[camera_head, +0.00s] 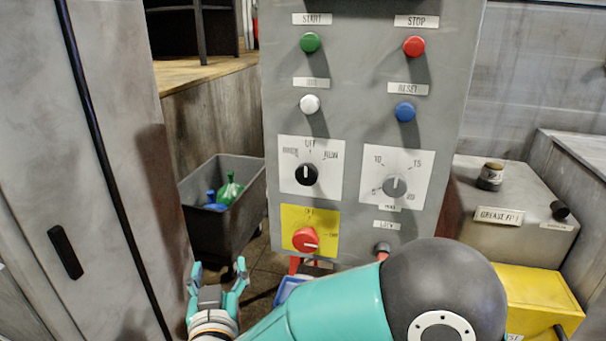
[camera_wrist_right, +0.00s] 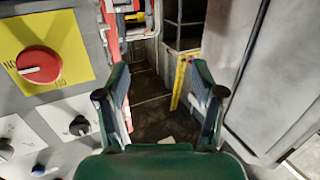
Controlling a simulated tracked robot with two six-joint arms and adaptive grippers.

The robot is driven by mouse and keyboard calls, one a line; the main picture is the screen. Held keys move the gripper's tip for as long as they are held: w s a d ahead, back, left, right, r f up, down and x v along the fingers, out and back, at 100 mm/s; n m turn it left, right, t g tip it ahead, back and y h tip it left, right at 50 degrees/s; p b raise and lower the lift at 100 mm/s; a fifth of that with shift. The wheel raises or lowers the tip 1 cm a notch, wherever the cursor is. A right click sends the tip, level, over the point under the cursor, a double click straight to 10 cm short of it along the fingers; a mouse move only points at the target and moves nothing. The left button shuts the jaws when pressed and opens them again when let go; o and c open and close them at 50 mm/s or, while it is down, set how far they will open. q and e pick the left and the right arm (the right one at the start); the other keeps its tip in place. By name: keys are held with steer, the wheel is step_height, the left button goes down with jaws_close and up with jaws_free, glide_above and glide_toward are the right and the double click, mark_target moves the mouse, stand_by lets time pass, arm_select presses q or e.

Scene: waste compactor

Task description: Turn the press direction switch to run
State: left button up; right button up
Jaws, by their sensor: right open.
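The press direction switch (camera_head: 306,174) is a black knob on a white plate, left side of the grey panel. Its plate reads OFF at the top and RUN at upper right, with a less legible label at left. Its white mark points up, towards OFF. In the right wrist view the switch (camera_wrist_right: 79,126) shows at lower left, outside the jaws. My right gripper (camera_head: 217,272) is open and empty, below and left of the switch, apart from the panel. Its spread fingers also show in the wrist view (camera_wrist_right: 162,75). My left gripper is out of view.
A red rotary knob (camera_head: 306,240) on a yellow plate sits just below the switch. A grey dial (camera_head: 395,187) is to its right, a white button (camera_head: 310,104) above. A dark bin (camera_head: 215,225) stands left of the panel. A grey cabinet (camera_head: 95,180) borders the left.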

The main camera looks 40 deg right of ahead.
steer(key=s+r+m+h, duration=0.25)
steer(key=s+r, duration=0.25)
steer(key=r, duration=0.4)
steer(key=m+g+h+p, duration=0.1)
steer(key=m+g+h, duration=0.2)
steer(key=g+h, duration=0.1)
glide_toward(306, 177)
steer(key=p+x, duration=0.3)
steer(key=x, duration=0.5)
steer(key=shift+w+d+n+p, duration=0.25)
steer(key=shift+w+d+p, duration=0.05)
steer(key=shift+w+d, duration=0.2)
